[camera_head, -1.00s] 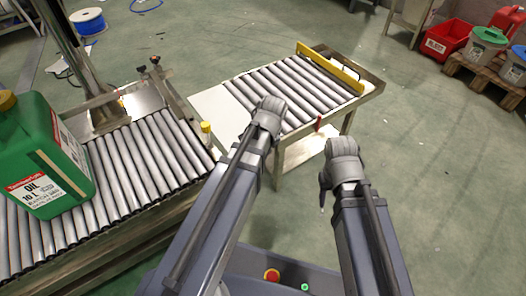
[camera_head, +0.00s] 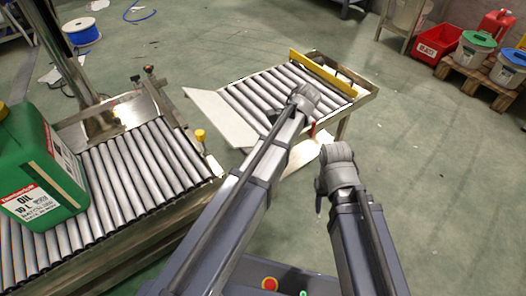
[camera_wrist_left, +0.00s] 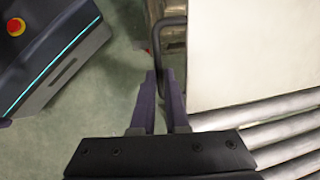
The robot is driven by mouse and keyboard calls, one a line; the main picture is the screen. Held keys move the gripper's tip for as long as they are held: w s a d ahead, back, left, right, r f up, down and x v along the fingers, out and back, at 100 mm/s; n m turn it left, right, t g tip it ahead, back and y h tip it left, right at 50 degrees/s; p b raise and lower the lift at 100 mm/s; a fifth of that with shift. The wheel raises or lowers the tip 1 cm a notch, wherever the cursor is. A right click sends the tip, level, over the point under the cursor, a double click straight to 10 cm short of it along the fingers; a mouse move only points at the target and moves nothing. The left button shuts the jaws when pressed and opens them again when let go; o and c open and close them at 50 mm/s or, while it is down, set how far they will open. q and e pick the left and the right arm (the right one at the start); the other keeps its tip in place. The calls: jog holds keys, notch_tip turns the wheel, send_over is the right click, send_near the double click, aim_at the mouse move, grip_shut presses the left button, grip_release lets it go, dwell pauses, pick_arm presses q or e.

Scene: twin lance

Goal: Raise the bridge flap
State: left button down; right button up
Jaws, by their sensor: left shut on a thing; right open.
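The bridge flap (camera_head: 218,115) is a pale flat plate at the left end of the short roller table (camera_head: 290,95). It looks tilted against the roller bed, its outer edge towards the big conveyor. In the left wrist view the flap (camera_wrist_left: 255,50) fills the upper right, with a dark bar handle (camera_wrist_left: 157,35) along its side. My left gripper (camera_wrist_left: 160,85) is shut on this handle, one finger each side; in the head view my arm hides it. My right gripper (camera_head: 320,203) is open and empty, low in front of the table, largely hidden behind its wrist.
The roller conveyor (camera_head: 130,170) stands at the left and carries a green oil canister (camera_head: 40,170). A yellow stop bar (camera_head: 322,72) crosses the table's far end. Floor at the right is clear up to a pallet with containers.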

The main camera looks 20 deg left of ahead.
pick_arm(q)
jog(key=shift+w+d+r, duration=0.1)
jog(key=shift+w+r, duration=0.05)
jog(key=shift+w, duration=0.05)
dwell(0.3)
jog(key=c, duration=0.9)
grip_release()
jog(key=shift+r, duration=0.1)
